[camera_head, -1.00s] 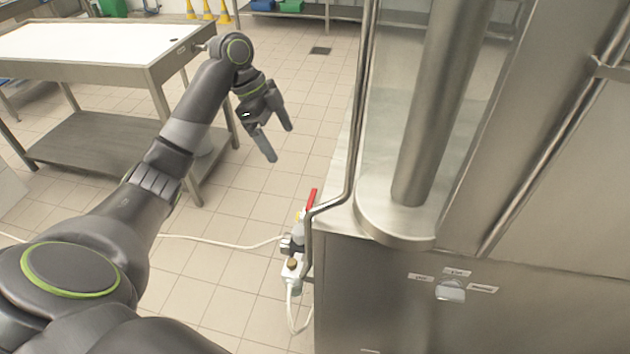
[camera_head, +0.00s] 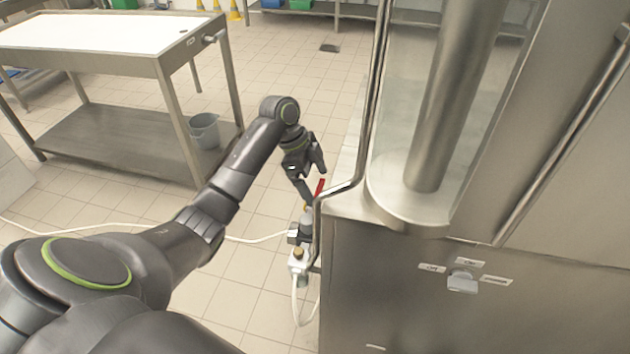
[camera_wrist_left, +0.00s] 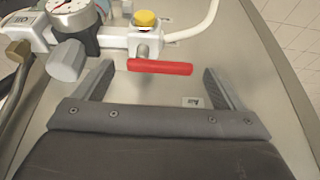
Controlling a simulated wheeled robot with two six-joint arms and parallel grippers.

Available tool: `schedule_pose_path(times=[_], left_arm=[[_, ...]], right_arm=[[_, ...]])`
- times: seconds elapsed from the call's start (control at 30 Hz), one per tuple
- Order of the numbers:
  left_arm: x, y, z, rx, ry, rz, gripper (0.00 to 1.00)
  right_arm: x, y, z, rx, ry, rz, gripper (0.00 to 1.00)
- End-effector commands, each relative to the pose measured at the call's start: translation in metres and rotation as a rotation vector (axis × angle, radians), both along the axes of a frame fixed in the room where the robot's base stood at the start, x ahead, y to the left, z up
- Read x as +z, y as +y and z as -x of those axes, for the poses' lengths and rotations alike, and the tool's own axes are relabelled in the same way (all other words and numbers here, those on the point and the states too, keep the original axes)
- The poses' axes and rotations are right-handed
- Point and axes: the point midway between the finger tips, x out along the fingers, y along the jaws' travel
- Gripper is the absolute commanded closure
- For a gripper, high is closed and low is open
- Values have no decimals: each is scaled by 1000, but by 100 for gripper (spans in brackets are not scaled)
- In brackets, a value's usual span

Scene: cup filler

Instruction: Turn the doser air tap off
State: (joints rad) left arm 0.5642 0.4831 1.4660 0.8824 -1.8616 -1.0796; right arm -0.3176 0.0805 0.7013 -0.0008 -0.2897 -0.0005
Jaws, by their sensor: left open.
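The doser air tap has a red lever handle (camera_head: 320,187), seen in the head view at the left side of the steel machine. In the left wrist view the red handle (camera_wrist_left: 160,67) lies crosswise between the spread fingers of my left gripper (camera_wrist_left: 157,82), near their tips. The fingers do not visibly close on it. My left gripper (camera_head: 311,184) is open, just beside the handle in the head view. A yellow knob (camera_wrist_left: 145,18) and a white valve body (camera_wrist_left: 125,40) sit beyond the handle. My right gripper is not in view.
A pressure gauge (camera_wrist_left: 72,12) and a grey knob (camera_wrist_left: 66,60) sit close to the left finger. A bent steel pipe (camera_head: 352,182) runs beside the tap. The steel machine (camera_head: 400,290) fills the right. A steel table (camera_head: 110,65) and bucket (camera_head: 205,131) stand left.

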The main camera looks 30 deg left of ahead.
Motion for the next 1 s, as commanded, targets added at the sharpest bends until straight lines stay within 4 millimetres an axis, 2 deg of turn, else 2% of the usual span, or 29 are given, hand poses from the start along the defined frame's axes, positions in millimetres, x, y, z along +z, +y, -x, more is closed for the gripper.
schedule_pose_path(times=[0.33, 0.67, 0.83, 1.0], left_arm=[[-4, -1, 0, 1, 0, 0, 9], [-4, -1, 0, 0, 0, 0, 52], [-3, -1, 0, 6, 0, 0, 54], [0, -1, 1, 47, 1, 0, 54]], right_arm=[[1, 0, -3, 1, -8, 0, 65], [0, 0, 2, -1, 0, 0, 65], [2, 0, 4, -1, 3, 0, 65], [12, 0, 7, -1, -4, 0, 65]])
